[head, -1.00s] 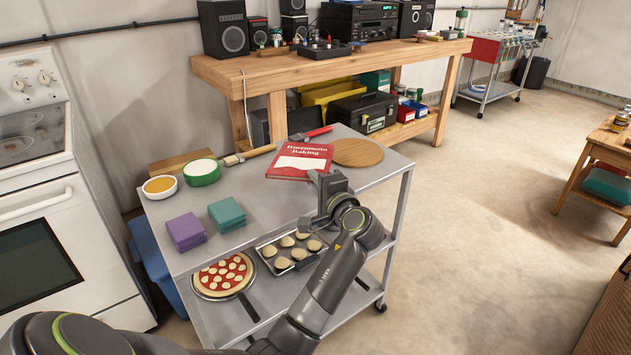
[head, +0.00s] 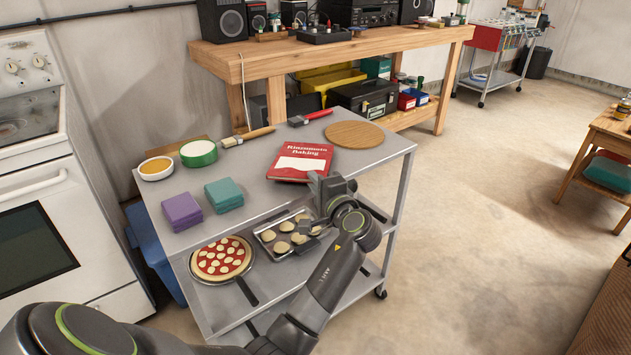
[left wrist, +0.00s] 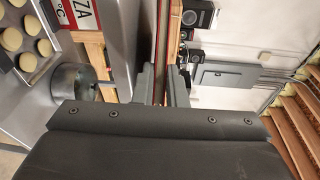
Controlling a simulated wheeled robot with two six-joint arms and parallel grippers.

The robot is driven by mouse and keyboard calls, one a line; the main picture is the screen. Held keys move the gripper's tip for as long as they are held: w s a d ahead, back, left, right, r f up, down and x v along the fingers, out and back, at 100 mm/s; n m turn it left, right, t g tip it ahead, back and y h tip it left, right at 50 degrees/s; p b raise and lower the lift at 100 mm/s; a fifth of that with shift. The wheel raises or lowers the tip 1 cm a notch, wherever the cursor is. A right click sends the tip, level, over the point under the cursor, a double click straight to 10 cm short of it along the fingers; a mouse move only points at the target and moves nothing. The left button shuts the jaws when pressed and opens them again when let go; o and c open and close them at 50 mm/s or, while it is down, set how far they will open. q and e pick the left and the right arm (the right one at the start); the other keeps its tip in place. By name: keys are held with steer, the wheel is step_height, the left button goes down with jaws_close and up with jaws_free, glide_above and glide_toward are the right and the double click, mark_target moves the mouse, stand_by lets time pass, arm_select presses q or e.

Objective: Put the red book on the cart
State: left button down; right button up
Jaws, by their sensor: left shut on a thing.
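The red book (head: 303,162), titled "Rinzamoto Baking", lies about flat over the top of the grey cart (head: 268,205). I cannot tell whether it rests on the surface or is just above it. My left gripper (head: 325,185) is shut on the book's near right edge. In the left wrist view the book (left wrist: 163,45) shows edge-on as a thin strip between the fingers (left wrist: 160,88). My right gripper is not in view.
Purple pads (head: 182,211), teal pads (head: 223,194), two bowls (head: 198,153), brushes (head: 248,137) and a round wooden board (head: 354,134) are on the cart top. A pizza (head: 221,260) and a cookie tray (head: 290,233) sit lower. A workbench (head: 270,54) stands behind.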

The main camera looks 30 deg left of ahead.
arm_select(q)
steer(key=shift+f, duration=0.35)
stand_by(0.6)
steer(key=c, duration=1.7)
jaws_free()
steer(key=shift+c, duration=0.2)
steer(key=shift+r, duration=0.3)
steer(key=shift+p, duration=0.3)
steer(key=s+d+p, duration=0.3)
steer(key=s, duration=0.5)
steer(key=shift+s+d, duration=0.2)
steer(key=shift+d, duration=0.05)
